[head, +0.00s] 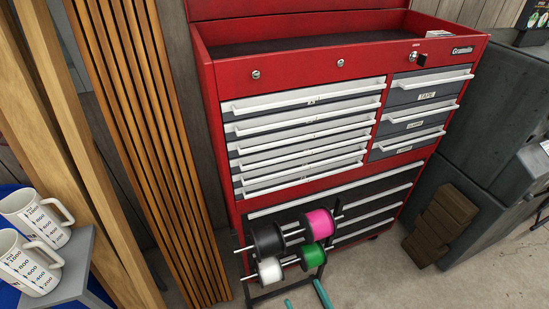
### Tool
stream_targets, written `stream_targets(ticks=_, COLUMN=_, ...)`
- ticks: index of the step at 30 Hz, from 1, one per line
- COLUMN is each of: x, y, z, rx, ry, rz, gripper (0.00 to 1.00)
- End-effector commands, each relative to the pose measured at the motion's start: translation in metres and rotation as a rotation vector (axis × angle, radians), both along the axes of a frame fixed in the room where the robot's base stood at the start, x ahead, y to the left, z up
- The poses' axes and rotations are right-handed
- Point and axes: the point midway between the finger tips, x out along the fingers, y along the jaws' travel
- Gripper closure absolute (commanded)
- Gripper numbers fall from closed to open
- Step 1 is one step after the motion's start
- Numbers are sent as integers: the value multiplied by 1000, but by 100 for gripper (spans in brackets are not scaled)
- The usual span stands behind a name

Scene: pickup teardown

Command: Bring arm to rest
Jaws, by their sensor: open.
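Two parallel teal fingers of my gripper (306,298) poke in at the bottom edge, right of centre. They stand apart, with nothing visible between them. They lie just below the spool rack in the picture; whether they touch it cannot be told. The rest of my gripper and my arm are below the frame.
A red tool cabinet (217,112) with several drawers fills the middle. A rack holds black (267,240), pink (321,224), white (270,271) and green (312,257) spools. Floor (385,285) is bare at lower right.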

Motion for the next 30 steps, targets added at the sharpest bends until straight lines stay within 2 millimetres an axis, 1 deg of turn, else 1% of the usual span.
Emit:
stream_targets(ticks=1, x=-6, y=14, z=-12, rx=-4, ry=56, rz=35, gripper=3)
stream_targets(ticks=2, x=-8, y=22, z=-19, rx=-8, ry=92, rz=58, gripper=3)
stream_targets(ticks=5, x=-23, y=52, z=-50, rx=-22, ry=246, rz=133, gripper=3)
stream_targets(ticks=6, x=-32, y=65, z=-64, rx=-32, ry=320, rz=163, gripper=3)
stream_targets(ticks=8, x=-49, y=85, z=-88, rx=-51, ry=443, rz=204, gripper=3)
stream_targets(ticks=9, x=-61, y=97, z=-104, rx=-65, ry=525, rz=225, gripper=3)
stream_targets(ticks=11, x=-81, y=112, z=-126, rx=-91, ry=646, rz=244, gripper=3)
stream_targets(ticks=13, x=-105, y=127, z=-149, rx=-125, ry=779, rz=254, gripper=3)
stream_targets(ticks=14, x=-116, y=132, z=-157, rx=-141, ry=833, rz=253, gripper=3)
stream_targets(ticks=15, x=-131, y=137, z=-168, rx=-163, ry=903, rz=247, gripper=3)
stream_targets(ticks=17, x=-152, y=142, z=-181, rx=-198, ry=998, rz=227, gripper=3)
stream_targets(ticks=18, x=-167, y=143, z=-188, rx=-223, ry=1057, rz=207, gripper=3)
stream_targets(ticks=20, x=-187, y=144, z=-195, rx=-261, ry=1134, rz=170, gripper=3)
stream_targets(ticks=21, x=-201, y=143, z=-197, rx=-286, ry=1179, rz=140, gripper=3)
stream_targets(ticks=24, x=-230, y=136, z=-196, rx=-350, ry=1265, rz=51, gripper=3)
stream_targets(ticks=26, x=-244, y=130, z=-189, rx=-384, ry=1298, rz=-12, gripper=3)
stream_targets(ticks=28, x=-258, y=120, z=-177, rx=-422, ry=1317, rz=-90, gripper=3)
stream_targets(ticks=29, x=-263, y=117, z=-169, rx=-436, ry=1319, rz=-124, gripper=3)
stream_targets(ticks=30, x=-269, y=112, z=-157, rx=-453, ry=1317, rz=-169, gripper=3)
